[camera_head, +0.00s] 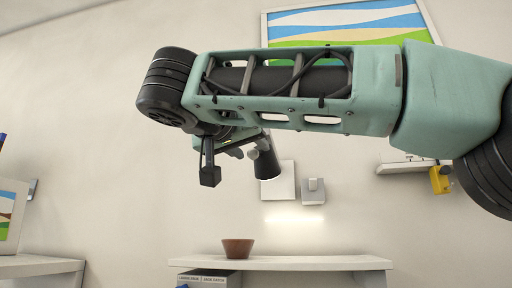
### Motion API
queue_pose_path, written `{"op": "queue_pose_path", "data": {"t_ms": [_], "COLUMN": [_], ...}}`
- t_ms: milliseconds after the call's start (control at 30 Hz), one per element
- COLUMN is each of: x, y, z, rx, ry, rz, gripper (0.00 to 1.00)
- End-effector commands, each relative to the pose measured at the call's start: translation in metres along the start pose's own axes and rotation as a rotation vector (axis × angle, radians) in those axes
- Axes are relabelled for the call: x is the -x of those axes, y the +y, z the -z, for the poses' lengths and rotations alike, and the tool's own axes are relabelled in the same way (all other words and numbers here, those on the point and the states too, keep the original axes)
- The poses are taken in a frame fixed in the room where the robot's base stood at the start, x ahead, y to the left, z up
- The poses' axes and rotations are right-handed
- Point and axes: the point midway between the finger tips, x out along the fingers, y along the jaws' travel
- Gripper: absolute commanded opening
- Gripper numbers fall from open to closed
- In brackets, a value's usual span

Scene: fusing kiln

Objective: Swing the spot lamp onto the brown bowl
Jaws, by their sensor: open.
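The brown bowl (238,249) stands upright near the left end of a white shelf, low in the view. A black spot lamp head (266,164) hangs in front of a white wall plate, above and a little right of the bowl, tilted and facing mostly downward. My gripper (216,168) hangs under the end of my arm, just left of the lamp head and well above the bowl. It is open, with one black finger plain to see. My arm hides the upper part of the lamp, and I cannot tell whether the gripper touches it.
The white shelf (310,263) is mostly bare right of the bowl, with books (204,279) under its left end. A grey switch box (314,191) is on the wall beside the plate. A bright light patch (297,219) lies below it. A yellow object (440,180) hangs at right.

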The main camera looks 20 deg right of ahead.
Motion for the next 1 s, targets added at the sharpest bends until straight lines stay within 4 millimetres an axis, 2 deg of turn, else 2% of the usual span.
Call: {"op": "queue_pose_path", "data": {"t_ms": [100, 300, 667, 800, 1000], "x": [-0.021, -0.040, -0.043, -0.043, -0.044], "y": [0.002, 0.001, 0.000, 0.000, -0.001], "z": [0.003, 0.001, 0.000, 0.000, 0.000], "rx": [0.001, 0.001, 0.000, 0.000, 0.000], "ry": [-0.001, 0.000, 0.000, 0.000, 0.001], "rz": [-0.003, 0.000, 0.001, 0.001, 0.005], "gripper": [0.41, 0.41, 0.41, 0.02, 0.00]}}
